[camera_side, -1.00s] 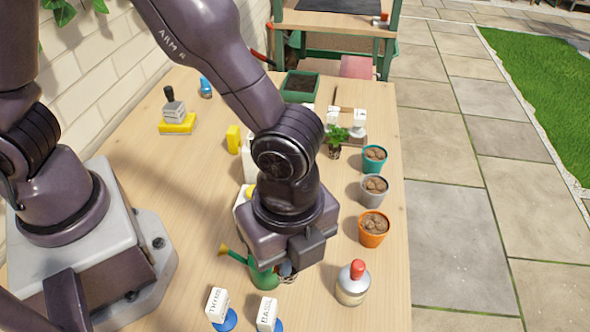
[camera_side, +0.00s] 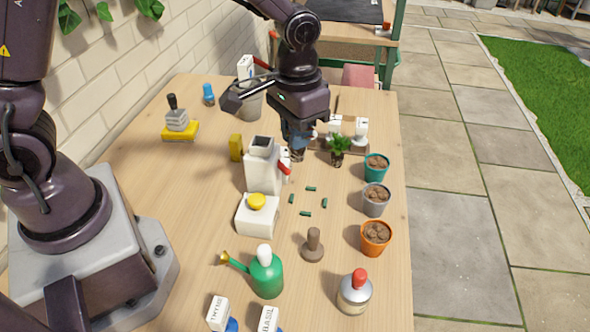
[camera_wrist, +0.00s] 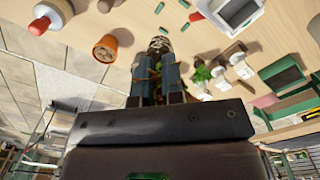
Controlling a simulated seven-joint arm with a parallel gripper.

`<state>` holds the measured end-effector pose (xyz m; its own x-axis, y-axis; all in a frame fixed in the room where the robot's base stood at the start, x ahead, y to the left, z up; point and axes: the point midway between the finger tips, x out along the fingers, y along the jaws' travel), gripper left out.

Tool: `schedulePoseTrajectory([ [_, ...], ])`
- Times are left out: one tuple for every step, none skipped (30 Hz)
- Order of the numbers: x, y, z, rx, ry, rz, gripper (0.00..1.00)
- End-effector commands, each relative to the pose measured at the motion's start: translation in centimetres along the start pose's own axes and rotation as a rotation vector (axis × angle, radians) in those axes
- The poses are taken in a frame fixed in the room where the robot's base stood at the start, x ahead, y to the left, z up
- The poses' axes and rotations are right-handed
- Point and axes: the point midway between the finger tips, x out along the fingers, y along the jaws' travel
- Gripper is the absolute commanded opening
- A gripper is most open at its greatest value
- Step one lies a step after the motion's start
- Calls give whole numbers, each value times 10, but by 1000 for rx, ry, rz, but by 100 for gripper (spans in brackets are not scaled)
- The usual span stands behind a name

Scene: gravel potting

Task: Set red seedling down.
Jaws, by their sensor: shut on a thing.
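My gripper (camera_side: 296,147) points down at the back middle of the table, beside the left end of the wooden rack. Its blue-grey fingers, also in the wrist view (camera_wrist: 155,82), are shut on a seedling, which I take for the red seedling. Its dark, pale-flecked root plug (camera_wrist: 160,45) sticks out past the fingertips. The same plug shows below the fingers in the side view (camera_side: 298,156). The leaves are mostly hidden between the fingers, and no red shows clearly. I cannot tell whether the plug touches anything beneath.
A green seedling (camera_side: 339,146) stands at the wooden rack (camera_side: 352,149), near white tags. Teal (camera_side: 376,174), grey (camera_side: 375,205) and orange (camera_side: 375,245) pots line the right edge. A white dispenser (camera_side: 262,177) stands close left. Small green marks (camera_side: 311,189) bound a clear patch mid-table.

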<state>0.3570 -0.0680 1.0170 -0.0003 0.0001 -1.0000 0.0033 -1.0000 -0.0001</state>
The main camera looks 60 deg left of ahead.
Motion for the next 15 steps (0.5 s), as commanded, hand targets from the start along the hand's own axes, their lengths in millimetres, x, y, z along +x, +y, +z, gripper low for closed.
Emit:
schedulePoseTrajectory([
  [0,-5,0,-2,0,-1,0],
  [0,-12,-1,-5,0,-1,0],
  [0,-22,-2,-7,0,-1,0],
  [0,-30,-2,-9,1,0,0],
  [0,-38,-2,-9,1,0,0],
  [0,-48,-2,-7,1,0,0],
  [0,-54,-1,-7,1,0,0],
  [0,-58,-1,-3,1,0,0],
  [0,-60,-1,0,1,0,0],
  [0,-57,-1,4,1,0,0],
  [0,-52,-1,7,1,1,0],
  [0,-43,-2,12,1,1,0],
  [0,-35,-2,13,1,1,0],
  [0,-28,-2,13,1,1,0],
  [0,-19,-1,13,1,0,0],
])
